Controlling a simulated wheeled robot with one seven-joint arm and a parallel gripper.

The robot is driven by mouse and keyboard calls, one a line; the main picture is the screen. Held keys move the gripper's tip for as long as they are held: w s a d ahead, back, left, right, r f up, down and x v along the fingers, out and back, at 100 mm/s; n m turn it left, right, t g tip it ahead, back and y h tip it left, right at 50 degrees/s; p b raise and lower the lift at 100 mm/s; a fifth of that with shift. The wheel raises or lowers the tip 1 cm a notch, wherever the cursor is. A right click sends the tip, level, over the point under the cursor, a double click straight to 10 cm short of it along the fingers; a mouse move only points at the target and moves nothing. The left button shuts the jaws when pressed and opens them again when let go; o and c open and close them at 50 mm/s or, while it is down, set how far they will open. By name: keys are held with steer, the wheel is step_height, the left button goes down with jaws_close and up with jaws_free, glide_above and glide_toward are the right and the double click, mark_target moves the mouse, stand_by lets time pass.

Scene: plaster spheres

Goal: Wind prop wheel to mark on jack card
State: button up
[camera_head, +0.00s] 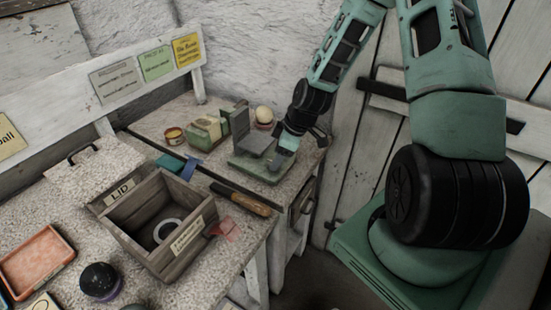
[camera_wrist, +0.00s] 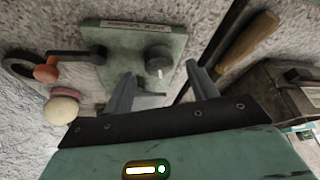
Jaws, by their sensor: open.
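A dark round knob (camera_wrist: 158,58), which looks like the prop wheel, stands on a green metal plate (camera_wrist: 115,45) in the wrist view. A short pale line shows on its side facing my gripper. A label strip (camera_wrist: 137,25) with unreadable print lies along the plate's far edge. My gripper (camera_wrist: 160,70) is open, with one finger on each side of the knob; contact cannot be told. In the head view my gripper (camera_head: 289,143) is over the green jack base (camera_head: 254,170), hiding the knob. A green card (camera_head: 155,64) on the wall board has lettering too small to read surely.
A wooden-handled tool (camera_head: 240,198) lies in front of the jack; its handle (camera_wrist: 247,40) shows at the right in the wrist view. A pale ball (camera_head: 264,115) sits behind the jack. An open wooden box (camera_head: 150,252) and a red tray (camera_head: 37,262) stand left.

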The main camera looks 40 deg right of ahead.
steer(key=shift+x, duration=1.15)
steer(key=c, duration=1)
steer(key=shift+m, duration=0.4)
